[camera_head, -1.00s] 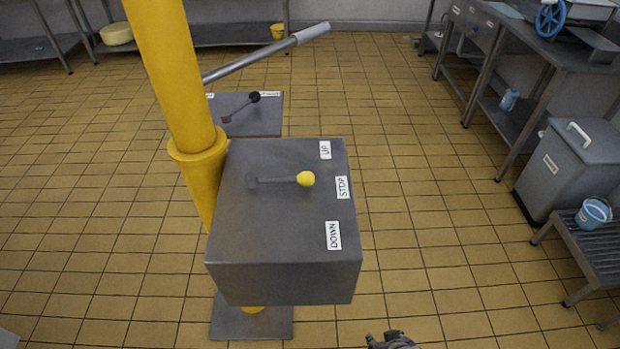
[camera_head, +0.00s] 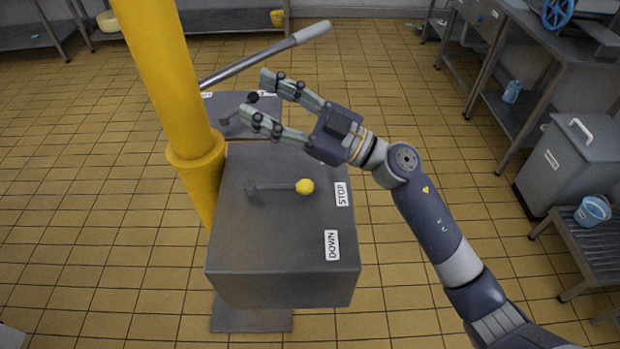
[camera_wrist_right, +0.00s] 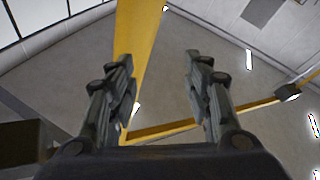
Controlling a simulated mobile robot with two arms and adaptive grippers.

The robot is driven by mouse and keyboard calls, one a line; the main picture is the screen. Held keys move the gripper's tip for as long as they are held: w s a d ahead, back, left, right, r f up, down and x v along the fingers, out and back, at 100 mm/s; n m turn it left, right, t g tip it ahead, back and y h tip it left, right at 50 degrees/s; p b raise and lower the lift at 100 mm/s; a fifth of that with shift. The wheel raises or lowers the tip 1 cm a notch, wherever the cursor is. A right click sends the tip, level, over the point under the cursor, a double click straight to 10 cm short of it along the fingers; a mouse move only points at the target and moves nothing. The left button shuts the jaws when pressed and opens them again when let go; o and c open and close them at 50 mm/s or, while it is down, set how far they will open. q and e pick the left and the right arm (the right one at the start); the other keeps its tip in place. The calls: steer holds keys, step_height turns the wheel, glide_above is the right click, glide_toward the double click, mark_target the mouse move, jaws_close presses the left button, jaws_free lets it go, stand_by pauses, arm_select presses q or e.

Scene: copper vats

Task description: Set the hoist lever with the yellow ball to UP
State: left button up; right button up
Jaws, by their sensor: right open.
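The hoist lever (camera_head: 279,187) with the yellow ball (camera_head: 304,186) lies across the top of the grey control box (camera_head: 265,230). Its ball points right, at the STOP label (camera_head: 341,194). The DOWN label (camera_head: 332,245) is nearer me; the UP label is hidden behind my right gripper. My right gripper (camera_head: 255,99) is open and empty, above the far part of the box, with its fingers pointing left and apart from the lever. The right wrist view shows both fingers (camera_wrist_right: 160,90) spread, with no lever between them. My left gripper is out of view.
A yellow post (camera_head: 165,80) rises left of the box. Behind it are a second grey box with a black-knobbed lever (camera_head: 252,97) and a long grey-handled bar (camera_head: 265,57). A grey bin (camera_head: 570,165) and a bench with a blue bucket (camera_head: 593,211) stand at right.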

steer(key=s+a+f+n+g+h, duration=0.3)
steer(key=f+n+g+h, duration=0.1)
steer(key=g, duration=0.3)
steer(key=m+h, duration=0.5)
steer(key=h, duration=0.7)
glide_toward(310, 182)
steer(key=p+x, duration=0.3)
steer(key=x, duration=0.5)
steer(key=shift+s+a+f, duration=0.1)
steer(key=shift+a, duration=0.05)
steer(key=shift+a+f, duration=0.25)
steer(key=shift+f, duration=0.4)
jaws_close()
